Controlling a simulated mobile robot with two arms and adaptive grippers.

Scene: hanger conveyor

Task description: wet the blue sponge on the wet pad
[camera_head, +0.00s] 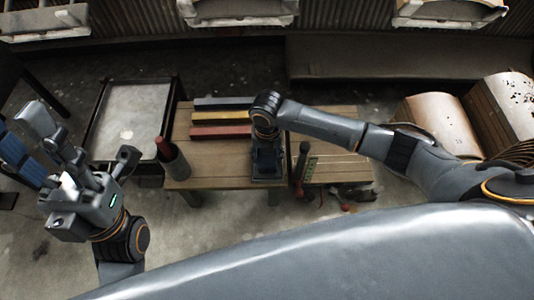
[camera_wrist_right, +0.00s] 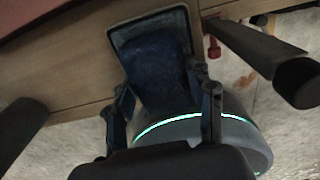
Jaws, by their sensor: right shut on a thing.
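The blue sponge (camera_wrist_right: 155,65) is a dark blue block in the right wrist view. My right gripper (camera_wrist_right: 167,90) is shut on it, with one finger at each side. The sponge is over a dark, grey-rimmed pad (camera_wrist_right: 183,14) on the wooden table; I cannot tell whether they touch. In the head view my right gripper (camera_head: 267,165) points down at the table's right part and hides most of the sponge and pad. My left gripper (camera_head: 85,170) is off the table at the left, with its fingers spread and nothing seen between them.
The wooden table (camera_head: 220,160) bears several coloured bars (camera_head: 221,132) at the back. A dark bottle with a red top (camera_head: 167,155) stands at its left edge. Another dark bottle (camera_head: 301,162) is close to the right of my right gripper. A framed panel (camera_head: 130,115) is left.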

